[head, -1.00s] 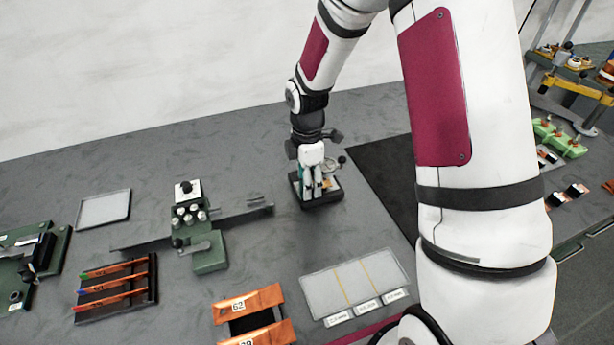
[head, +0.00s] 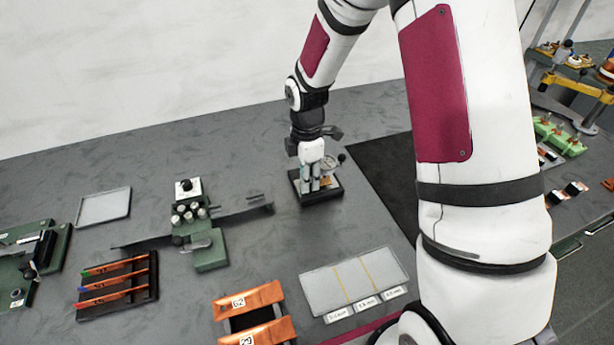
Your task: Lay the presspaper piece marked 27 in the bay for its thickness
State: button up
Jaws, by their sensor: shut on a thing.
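My gripper (head: 316,188) points down over a small gauge with a dial (head: 329,165) on a dark base (head: 327,197). Its fingers are close together. A small tan piece (head: 326,181), which looks like the presspaper, shows at the fingers, mostly hidden by them. Its mark cannot be read, and whether it touches the gauge is unclear. The pale grey bay tray (head: 319,289) lies at the front, nearer than the gripper. Two yellow lines split it into three bays, which look empty. White labels (head: 367,304) stand along its front edge, too small to read surely.
Copper-coloured pieces marked 62 (head: 250,300) and 29 (head: 262,338) lie on a holder left of the tray. A dark rack (head: 118,287) with orange strips, a green device (head: 209,250) and an empty grey tray (head: 103,207) stand further left. Bare table separates gauge and bay tray.

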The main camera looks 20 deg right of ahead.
jog(key=shift+a, duration=2.75)
notch_tip(320, 180, up, 7)
jog(key=p, duration=0.3)
dwell(1.0)
dwell(1.5)
